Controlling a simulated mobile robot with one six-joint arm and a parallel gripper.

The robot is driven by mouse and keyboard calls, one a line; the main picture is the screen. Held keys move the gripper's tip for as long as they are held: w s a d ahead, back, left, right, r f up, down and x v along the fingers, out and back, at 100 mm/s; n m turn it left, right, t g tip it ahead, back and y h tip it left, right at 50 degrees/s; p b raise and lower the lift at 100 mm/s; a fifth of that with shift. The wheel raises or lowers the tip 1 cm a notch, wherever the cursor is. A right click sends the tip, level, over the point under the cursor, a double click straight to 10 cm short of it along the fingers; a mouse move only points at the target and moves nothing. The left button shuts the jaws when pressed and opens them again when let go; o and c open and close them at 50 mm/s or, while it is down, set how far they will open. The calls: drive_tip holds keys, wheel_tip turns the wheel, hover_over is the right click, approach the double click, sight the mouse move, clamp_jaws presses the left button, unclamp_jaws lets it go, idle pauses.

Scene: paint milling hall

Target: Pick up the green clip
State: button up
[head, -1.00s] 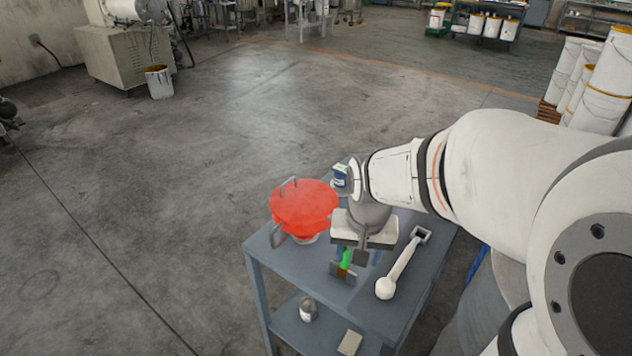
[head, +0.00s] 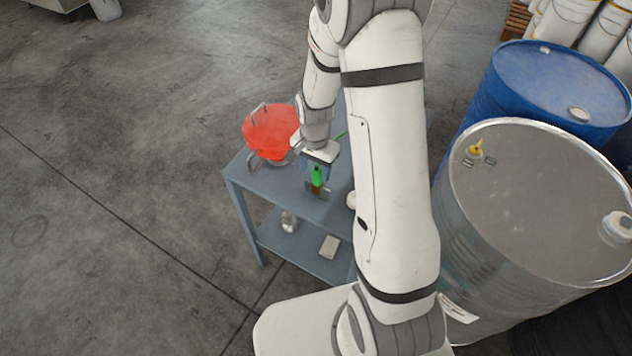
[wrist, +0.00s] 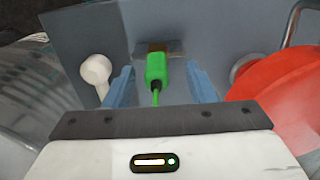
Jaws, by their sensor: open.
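The green clip (head: 317,176) stands on the blue-grey cart's top at a small brown-and-grey piece (head: 317,190). In the wrist view the clip (wrist: 156,68) lies between my two blue fingers, with a gap on each side. A thin green cord (wrist: 155,97) runs from its dark end toward my palm. My gripper (wrist: 161,85) is open and empty, with its fingers on either side of the clip. In the head view my gripper (head: 318,170) is just above and around the clip; its fingers are partly hidden there.
A red vessel (head: 270,130) with metal handles stands close beside my gripper on the cart (head: 240,178). A white ladle-like tool (wrist: 95,72) lies on the other side. A blue drum (head: 545,85) and a grey drum (head: 545,190) stand right of the cart.

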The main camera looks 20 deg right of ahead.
sight(316, 178)
drive_tip(key=shift+s+d+f+p, duration=0.15)
drive_tip(key=shift+f+p, duration=0.5)
drive_tip(key=shift+f, duration=1.6)
clamp_jaws()
wheel_tip(316, 178, up, 10)
drive_tip(key=p, duration=0.5)
drive_tip(key=shift+p, duration=0.35)
